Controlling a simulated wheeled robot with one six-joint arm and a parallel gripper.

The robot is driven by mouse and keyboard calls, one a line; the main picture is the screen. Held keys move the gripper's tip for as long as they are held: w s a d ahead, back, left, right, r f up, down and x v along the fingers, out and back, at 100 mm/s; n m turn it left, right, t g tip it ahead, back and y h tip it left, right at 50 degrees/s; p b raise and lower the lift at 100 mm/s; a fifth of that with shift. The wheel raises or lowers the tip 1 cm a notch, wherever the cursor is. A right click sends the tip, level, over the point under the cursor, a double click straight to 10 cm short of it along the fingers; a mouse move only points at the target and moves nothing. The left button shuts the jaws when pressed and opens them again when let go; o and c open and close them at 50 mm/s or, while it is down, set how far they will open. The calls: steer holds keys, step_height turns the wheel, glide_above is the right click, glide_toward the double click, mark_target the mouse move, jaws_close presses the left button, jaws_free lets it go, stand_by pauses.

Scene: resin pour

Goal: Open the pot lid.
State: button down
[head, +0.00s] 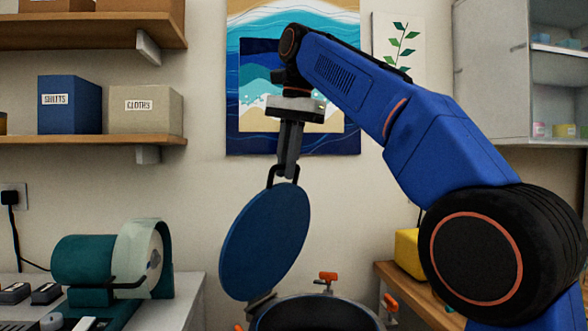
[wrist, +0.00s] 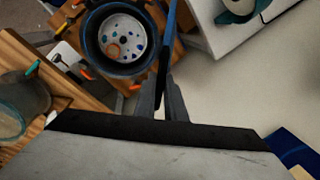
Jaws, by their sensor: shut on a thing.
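The pot lid (head: 266,242) is a blue disc, tilted up steeply, nearly on edge, above the pot's left side in the head view. Its lower edge meets a hinge bracket (head: 261,303) at the rim. The pot (head: 318,314) below is dark and open at the top. In the wrist view the pot (wrist: 90,45) shows a pale bottom with coloured spots. My gripper (head: 287,170) is shut on the dark lid handle (head: 269,176) at the lid's upper edge. In the wrist view my gripper (wrist: 163,85) is beside the lid, seen edge-on as a thin blue strip (wrist: 171,25).
A teal machine with a tape-like roll (head: 140,258) stands on the left bench. Orange-handled clamps (head: 327,277) sit around the pot rim. A yellow box (head: 407,250) is on the wooden bench at right. Shelves (head: 90,140) hang at upper left.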

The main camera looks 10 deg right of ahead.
steer(key=shift+w+a+f, duration=0.2)
steer(key=shift+w+a, duration=0.05)
steer(key=shift+w, duration=0.05)
steer(key=c, duration=1.8)
jaws_free()
steer(key=shift+w+f, duration=0.1)
steer(key=shift+d+r, duration=0.1)
steer(key=shift+r, duration=0.1)
steer(key=shift+s, duration=0.25)
